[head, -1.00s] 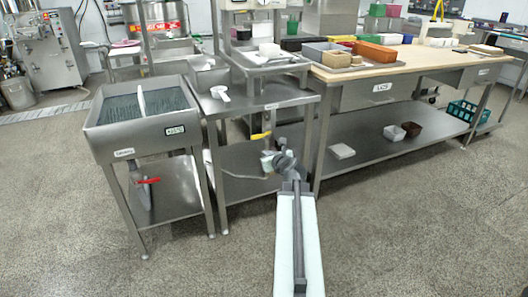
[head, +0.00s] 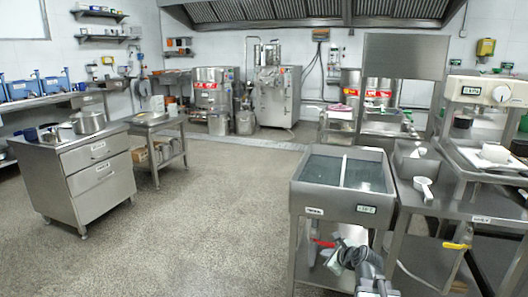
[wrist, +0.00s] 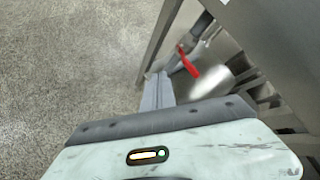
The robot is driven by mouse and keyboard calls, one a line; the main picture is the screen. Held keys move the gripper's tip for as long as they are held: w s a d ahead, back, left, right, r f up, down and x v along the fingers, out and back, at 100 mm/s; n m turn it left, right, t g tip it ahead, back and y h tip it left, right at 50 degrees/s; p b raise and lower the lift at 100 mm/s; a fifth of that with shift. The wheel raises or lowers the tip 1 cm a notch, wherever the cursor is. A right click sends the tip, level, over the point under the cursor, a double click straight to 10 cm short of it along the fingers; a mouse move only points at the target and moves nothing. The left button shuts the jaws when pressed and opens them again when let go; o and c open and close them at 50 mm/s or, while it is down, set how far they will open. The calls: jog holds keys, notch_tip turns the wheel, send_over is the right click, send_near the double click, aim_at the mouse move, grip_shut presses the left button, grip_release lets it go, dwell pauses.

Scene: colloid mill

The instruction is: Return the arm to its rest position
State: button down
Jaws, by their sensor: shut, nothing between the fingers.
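My gripper (head: 338,258) shows at the bottom of the head view, in front of the steel sink (head: 366,209). In the wrist view my gripper (wrist: 158,88) points forward with its fingers together and nothing held. Grey floor and a steel leg of the stand lie beyond the fingertips. The red-handled valve (wrist: 188,62) under the sink is just right of the fingers in the wrist view. From these frames I cannot tell whether anything touches the gripper. Most of my arm is cut off by the lower edge of the head view.
A steel side table (head: 455,205) with a white scoop (head: 424,187) and a yellow-handled valve (head: 456,245) stands right of the sink. A drawer cabinet (head: 95,178) with pots stands at left. Open floor (head: 205,220) lies between; machines line the back wall.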

jog(key=s+a+f+n+g+p, duration=0.1)
jog(key=s+a+f+n+g, duration=0.15)
jog(key=a+n, duration=0.35)
jog(key=s+a+f+n+g+p, duration=0.1)
jog(key=s+a+n+g, duration=0.1)
jog(key=s+a+n, duration=0.3)
jog(key=s+d+f+n+g+h, duration=0.35)
jog(key=s+n+g, duration=0.25)
jog(key=s+n, duration=0.65)
notch_tip(320, 180, up, 38)
jog(key=w+n+p, duration=0.1)
jog(key=n+p, duration=0.1)
jog(key=p, duration=3.5)
jog(key=shift+w+f+y, duration=0.15)
jog(key=shift+w+y, duration=0.2)
jog(key=shift+w, duration=0.05)
jog(key=shift+d, duration=0.1)
